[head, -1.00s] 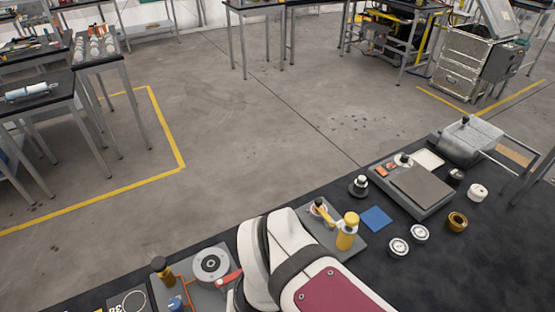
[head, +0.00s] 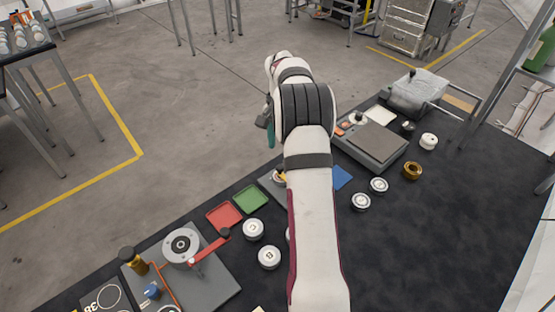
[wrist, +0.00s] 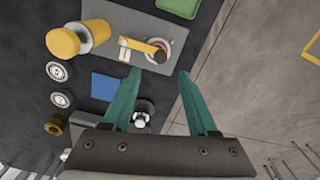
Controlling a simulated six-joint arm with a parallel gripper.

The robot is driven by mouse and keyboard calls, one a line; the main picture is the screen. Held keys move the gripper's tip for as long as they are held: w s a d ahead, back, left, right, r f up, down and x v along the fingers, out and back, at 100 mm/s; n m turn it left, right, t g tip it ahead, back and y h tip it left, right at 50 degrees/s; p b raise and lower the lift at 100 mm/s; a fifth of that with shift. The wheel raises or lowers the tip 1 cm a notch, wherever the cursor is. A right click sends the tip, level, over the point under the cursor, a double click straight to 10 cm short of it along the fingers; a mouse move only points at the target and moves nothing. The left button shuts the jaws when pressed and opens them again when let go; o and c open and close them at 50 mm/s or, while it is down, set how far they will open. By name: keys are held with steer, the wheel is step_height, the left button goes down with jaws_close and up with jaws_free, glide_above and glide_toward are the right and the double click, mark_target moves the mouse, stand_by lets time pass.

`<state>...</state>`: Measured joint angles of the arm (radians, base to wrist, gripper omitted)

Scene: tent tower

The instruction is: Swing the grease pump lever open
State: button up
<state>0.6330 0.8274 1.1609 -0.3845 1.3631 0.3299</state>
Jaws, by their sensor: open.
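A grey plate (wrist: 118,12) carries a yellow cylinder (wrist: 63,42) and a short yellow lever (wrist: 148,44) on a round pale base (wrist: 160,52); this looks like the grease pump. The lever lies flat across the plate in the wrist view, its dark end at the round base. My gripper (wrist: 158,72) is open and empty, its teal fingers apart, with the lever just beyond the fingertips and not visibly touched. In the head view the gripper (head: 270,133) shows partly, left of my arm. My arm hides most of the pump there, leaving a little yellow (head: 280,176).
A blue square (wrist: 105,87) and several white round parts lie near the plate. A device with a red lever (head: 208,246) and grey disc (head: 182,244) stands left. Red (head: 223,217) and green (head: 250,198) trays lie between. A grey box unit (head: 375,145) stands right.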

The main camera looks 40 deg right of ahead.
step_height(320, 180, down, 7)
steer(key=shift+f, duration=0.1)
jaws_close()
stand_by(0.3)
stand_by(1.2)
